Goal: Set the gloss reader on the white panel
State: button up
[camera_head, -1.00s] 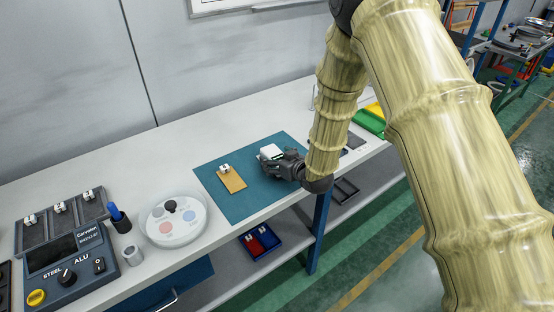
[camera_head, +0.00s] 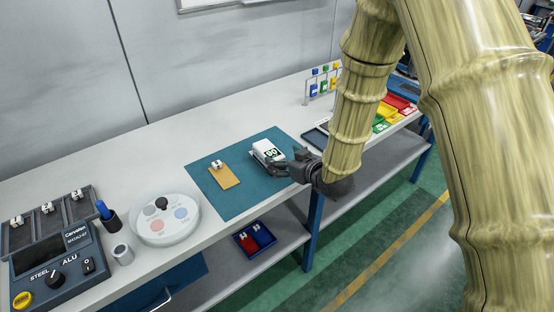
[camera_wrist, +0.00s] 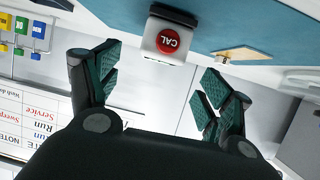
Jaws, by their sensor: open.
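In the wrist view the white device (camera_wrist: 153,40) shows a red CAL button and lies just beyond the fingertips. My gripper (camera_head: 280,166) is at the reader's right side, open and empty, with its fingers spread in the wrist view (camera_wrist: 160,68). Whether the fingers touch the reader is unclear. I cannot clearly pick out a white panel; a round white plate (camera_head: 146,231) with coloured discs stands left of the mat.
A tan board (camera_head: 226,180) with a small white block lies on the mat left of the reader. A dark control box (camera_head: 60,262), a cup with a blue-handled tool (camera_head: 108,218) and a metal cylinder (camera_head: 122,254) stand at left. Coloured bins (camera_head: 386,110) are at right. The bench behind the mat is clear.

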jog(key=shift+v, duration=1.55)
jog(key=s+d+f+m+g+h, duration=0.25)
jog(key=s+d+f, duration=0.25)
jog(key=s+f, duration=0.55)
jog(key=s+d+f+m+g+h, duration=0.25)
jog(key=s+d+f, duration=0.35)
jog(key=f, duration=0.7)
jog(key=s+d+f+g, duration=0.2)
jog(key=s+f, duration=0.1)
jog(key=s, duration=0.5)
jog(key=s+d+f+m+g+h, duration=0.1)
jog(key=s+f, duration=0.3)
jog(key=s, duration=0.5)
jog(key=s+d+f+g+h, duration=0.1)
jog(key=s+d+f+g, duration=0.1)
jog(key=s, duration=0.6)
jog(key=shift+s+d+f+m+g, duration=0.35)
jog(key=shift+f+m+g, duration=0.05)
jog(key=shift+f+g, duration=0.3)
jog(key=shift+c, duration=0.3)
